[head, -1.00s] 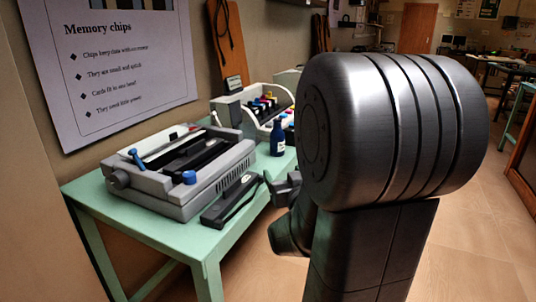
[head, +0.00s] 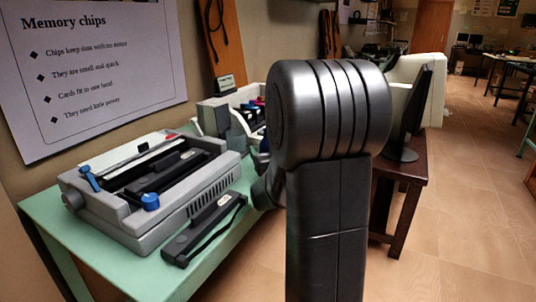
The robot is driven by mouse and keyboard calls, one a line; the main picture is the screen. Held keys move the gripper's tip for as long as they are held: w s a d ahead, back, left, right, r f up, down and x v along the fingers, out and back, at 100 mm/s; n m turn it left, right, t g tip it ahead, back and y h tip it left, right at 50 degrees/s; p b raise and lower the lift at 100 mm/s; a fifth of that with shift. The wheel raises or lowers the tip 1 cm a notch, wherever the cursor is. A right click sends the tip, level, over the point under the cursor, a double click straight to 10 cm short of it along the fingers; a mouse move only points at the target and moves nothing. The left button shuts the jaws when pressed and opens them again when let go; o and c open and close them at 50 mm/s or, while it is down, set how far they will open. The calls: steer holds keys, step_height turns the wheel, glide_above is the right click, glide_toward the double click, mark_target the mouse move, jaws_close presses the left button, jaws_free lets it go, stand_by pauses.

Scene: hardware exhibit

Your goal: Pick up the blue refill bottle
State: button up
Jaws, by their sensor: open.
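The blue refill bottle (head: 264,143) is mostly hidden behind my arm. Only a sliver of dark blue shows at the arm's left edge, at the far end of the green table (head: 50,210). My gripper (head: 228,120) is partly in view, its grey parts reaching up and left from behind my arm, in front of the cartridge rack. It is open. Its exact distance from the bottle cannot be told.
A grey printer (head: 150,190) with blue knobs fills the table's near part. A black cartridge-like unit (head: 204,230) lies at its right edge. The pale rack (head: 249,97) holds coloured-capped items. A dark wooden stand (head: 412,170) with a monitor (head: 412,115) is right of my arm.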

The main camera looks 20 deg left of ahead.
steer(key=c, duration=1)
steer(key=shift+c, duration=0.6)
steer(key=shift+r, duration=0.2)
